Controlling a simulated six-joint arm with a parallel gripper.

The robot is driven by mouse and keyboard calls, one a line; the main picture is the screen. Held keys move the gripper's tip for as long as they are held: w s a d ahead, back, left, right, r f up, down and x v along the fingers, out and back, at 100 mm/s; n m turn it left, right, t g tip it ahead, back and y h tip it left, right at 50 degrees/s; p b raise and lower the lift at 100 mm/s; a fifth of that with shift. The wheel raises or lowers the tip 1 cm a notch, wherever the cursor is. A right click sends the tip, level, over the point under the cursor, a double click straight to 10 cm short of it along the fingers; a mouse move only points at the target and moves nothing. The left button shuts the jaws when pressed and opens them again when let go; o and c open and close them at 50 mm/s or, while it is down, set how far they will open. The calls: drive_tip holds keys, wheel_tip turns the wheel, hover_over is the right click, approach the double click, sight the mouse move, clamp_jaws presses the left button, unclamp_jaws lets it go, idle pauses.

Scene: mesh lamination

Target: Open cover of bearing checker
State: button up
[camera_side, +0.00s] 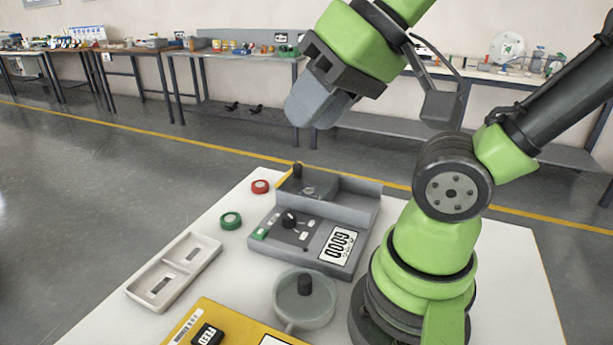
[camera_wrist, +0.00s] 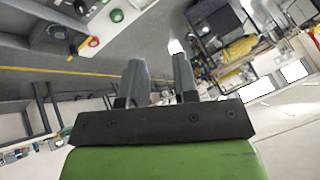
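My gripper (camera_side: 318,105) is high above and behind the checker, touching nothing. In the wrist view its two fingers (camera_wrist: 156,55) are apart with nothing between them. The checker shows partly at the upper left there.
A red button (camera_side: 260,187) and a green button (camera_side: 231,221) stand left of the checker. A pale tray (camera_side: 135,291) lies front left. A round grey dish (camera_side: 287,312) with a black knob and a yellow device (camera_side: 212,312) are in front. Air around my gripper is free.

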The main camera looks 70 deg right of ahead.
drive_tip(key=o, duration=0.3)
drive_tip(key=w+d+g+h, duration=0.1)
drive_tip(key=w+d, duration=0.3)
drive_tip(key=w, duration=0.1)
drive_tip(key=shift+w+r+g, duration=0.3)
drive_tip(key=shift+w+r, duration=0.05)
drive_tip(key=shift+w, duration=0.05)
drive_tip(key=n+g+h, duration=0.1)
drive_tip(key=g, duration=0.5)
approach(298, 165)
drive_tip(key=shift+f, duration=0.15)
drive_tip(key=shift+d+f, duration=0.1)
drive_tip(key=shift+f, duration=0.2)
wheel_tip(298, 165, down, 9)
drive_tip(key=shift+f, duration=0.2)
drive_tip(key=shift+s, duration=0.1)
clamp_jaws()
